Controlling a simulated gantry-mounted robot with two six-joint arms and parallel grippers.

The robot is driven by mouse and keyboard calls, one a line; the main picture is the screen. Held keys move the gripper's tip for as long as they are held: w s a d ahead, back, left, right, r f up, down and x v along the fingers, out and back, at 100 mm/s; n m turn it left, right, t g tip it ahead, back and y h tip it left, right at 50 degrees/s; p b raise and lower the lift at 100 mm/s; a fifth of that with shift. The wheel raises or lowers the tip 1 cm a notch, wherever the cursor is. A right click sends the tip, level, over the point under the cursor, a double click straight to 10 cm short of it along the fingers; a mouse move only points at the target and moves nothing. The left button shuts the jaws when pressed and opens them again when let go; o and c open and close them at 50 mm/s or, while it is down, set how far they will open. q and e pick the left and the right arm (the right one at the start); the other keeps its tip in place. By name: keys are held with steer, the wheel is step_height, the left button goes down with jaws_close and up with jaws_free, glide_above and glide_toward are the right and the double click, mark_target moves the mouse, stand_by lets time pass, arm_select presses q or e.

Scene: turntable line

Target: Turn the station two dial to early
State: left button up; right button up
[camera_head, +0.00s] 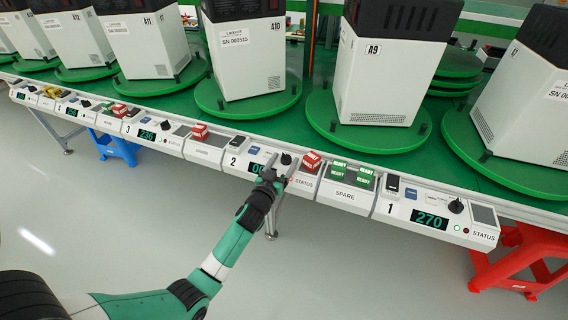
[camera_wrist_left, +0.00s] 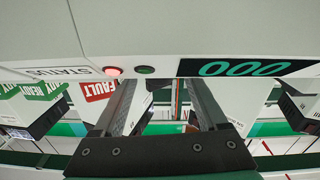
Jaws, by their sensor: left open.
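The station 2 panel (camera_head: 228,168) carries a black dial (camera_head: 286,158); the early mark is too small to read. Its green display (camera_head: 257,168) is partly covered by my gripper in the head view. In the left wrist view the display (camera_wrist_left: 247,68) reads 000, upside down, and a red status light (camera_wrist_left: 113,71) is lit. My left gripper (camera_head: 283,165) is open at the panel's front edge, its fingertips on either side of the dial in the picture; contact is unclear. The left gripper (camera_wrist_left: 165,105) also shows in the left wrist view, where the dial is hidden.
A red FAULT block (camera_head: 311,161) stands just right of the dial. A SPARE panel (camera_head: 345,196) with green READY blocks (camera_head: 352,176) and the station 1 panel (camera_head: 405,208) lie further right. White machines on green turntables (camera_head: 367,135) stand behind. The floor in front is clear.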

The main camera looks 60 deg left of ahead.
arm_select(q)
steer(key=shift+w+a, duration=0.1)
jaws_close()
steer(key=shift+f+n+g+y+b, duration=0.3)
steer(key=shift+f+n+g+y, duration=0.1)
steer(key=shift+n+g+y, duration=0.15)
steer(key=shift+w+d+n+g+y+b, duration=0.25)
steer(key=shift+n+g+y+b, duration=0.35)
steer(key=shift+g, duration=0.15)
steer(key=shift+r+n+g+y, duration=0.2)
steer(key=shift+n+g+y, duration=0.25)
steer(key=shift+g+y, duration=0.15)
steer(key=shift+s, duration=0.1)
jaws_free()
steer(key=shift+r, duration=0.2)
